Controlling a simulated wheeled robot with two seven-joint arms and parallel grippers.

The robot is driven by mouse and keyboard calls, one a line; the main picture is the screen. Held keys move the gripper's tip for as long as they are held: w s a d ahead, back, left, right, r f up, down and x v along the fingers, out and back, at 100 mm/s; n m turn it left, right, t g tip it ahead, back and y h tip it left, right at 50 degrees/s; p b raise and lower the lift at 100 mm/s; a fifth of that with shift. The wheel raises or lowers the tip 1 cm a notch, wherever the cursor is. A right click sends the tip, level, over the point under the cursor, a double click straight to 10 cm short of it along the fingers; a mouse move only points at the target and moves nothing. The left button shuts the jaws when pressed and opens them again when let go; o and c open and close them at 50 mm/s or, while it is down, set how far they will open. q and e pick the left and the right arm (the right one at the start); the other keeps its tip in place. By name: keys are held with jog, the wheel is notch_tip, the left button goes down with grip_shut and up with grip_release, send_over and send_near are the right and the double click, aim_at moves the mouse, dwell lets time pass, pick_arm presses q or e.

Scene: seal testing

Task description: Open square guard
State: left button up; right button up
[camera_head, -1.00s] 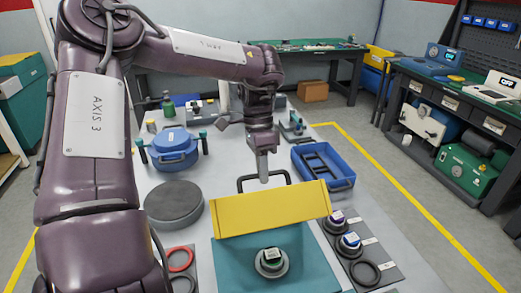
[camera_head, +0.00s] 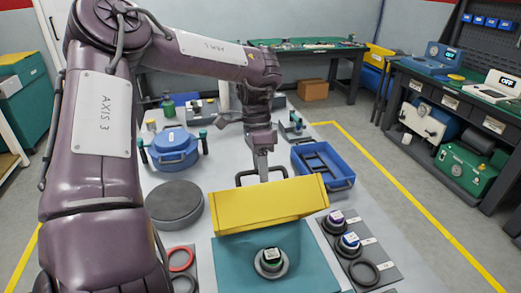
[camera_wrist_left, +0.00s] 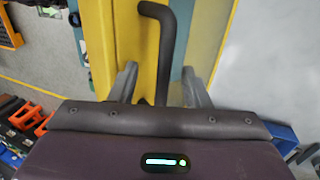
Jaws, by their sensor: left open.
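The square guard is a yellow panel (camera_head: 268,206) tilted up above a teal base (camera_head: 312,262), with a black bar handle (camera_head: 243,177) at its back edge. The yellow guard (camera_wrist_left: 132,35) and handle (camera_wrist_left: 166,30) also show in the left wrist view. My left gripper (camera_head: 263,177) is at the handle from above. In the left wrist view its open fingers (camera_wrist_left: 158,85) stand either side of the handle bar; contact cannot be told. A round fitting with a dark green top (camera_head: 271,260) sits on the base in front of the guard. My right gripper is not in view.
A grey round disc (camera_head: 174,204) and a blue lidded pot (camera_head: 175,148) stand left of the guard. A blue tray (camera_head: 338,182) lies to its right. A dark strip with capped fittings and a ring (camera_head: 364,273) lies at the front right.

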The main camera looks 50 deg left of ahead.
pick_arm(q)
notch_tip(320, 180, up, 7)
jog(key=p, duration=0.6)
jog(key=shift+r, duration=0.15)
dwell(0.8)
